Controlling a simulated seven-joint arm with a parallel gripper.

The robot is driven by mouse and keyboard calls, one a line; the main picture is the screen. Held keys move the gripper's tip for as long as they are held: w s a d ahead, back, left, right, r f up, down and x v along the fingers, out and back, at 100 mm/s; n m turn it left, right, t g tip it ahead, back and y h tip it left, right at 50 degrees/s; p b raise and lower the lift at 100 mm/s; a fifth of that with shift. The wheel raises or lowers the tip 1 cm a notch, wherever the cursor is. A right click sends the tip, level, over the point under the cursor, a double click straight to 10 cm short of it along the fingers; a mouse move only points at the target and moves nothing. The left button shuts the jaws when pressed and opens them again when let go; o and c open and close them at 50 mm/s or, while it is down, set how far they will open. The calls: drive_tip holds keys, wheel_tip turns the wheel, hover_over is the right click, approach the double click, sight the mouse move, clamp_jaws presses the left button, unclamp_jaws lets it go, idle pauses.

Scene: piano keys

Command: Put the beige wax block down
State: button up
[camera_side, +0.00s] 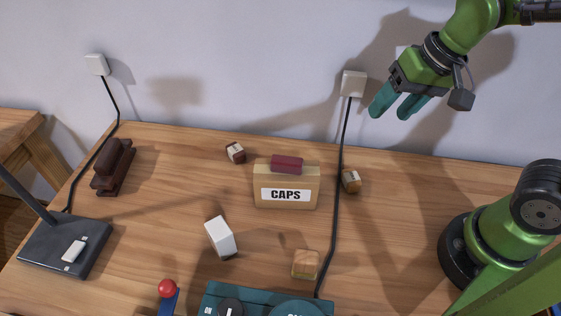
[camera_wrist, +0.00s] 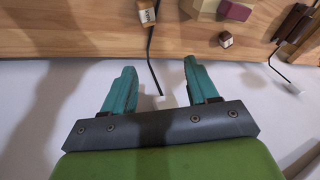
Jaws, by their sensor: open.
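A light tan block (camera_side: 306,264), which looks like the beige wax block, sits on the wooden table near the front, beside the black cable. It is not clearly visible in the wrist view. My gripper (camera_side: 390,112) is open and empty, high above the back edge of the table at the upper right, well away from the block. In the wrist view its two teal fingers (camera_wrist: 160,72) are spread apart with nothing between them.
A CAPS box (camera_side: 286,195) with a dark red block (camera_side: 286,163) on top stands mid-table. Small labelled blocks (camera_side: 351,181) (camera_side: 235,153), a white block (camera_side: 221,237) and a teal device (camera_side: 260,302) are around it. A black cable (camera_side: 338,200) crosses the table.

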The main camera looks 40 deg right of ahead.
drive_tip(key=s+r+t, duration=0.1)
drive_tip(key=s+d+r+t, duration=0.2)
drive_tip(key=r, duration=0.1)
drive_tip(key=shift+w, duration=0.1)
idle(1.2)
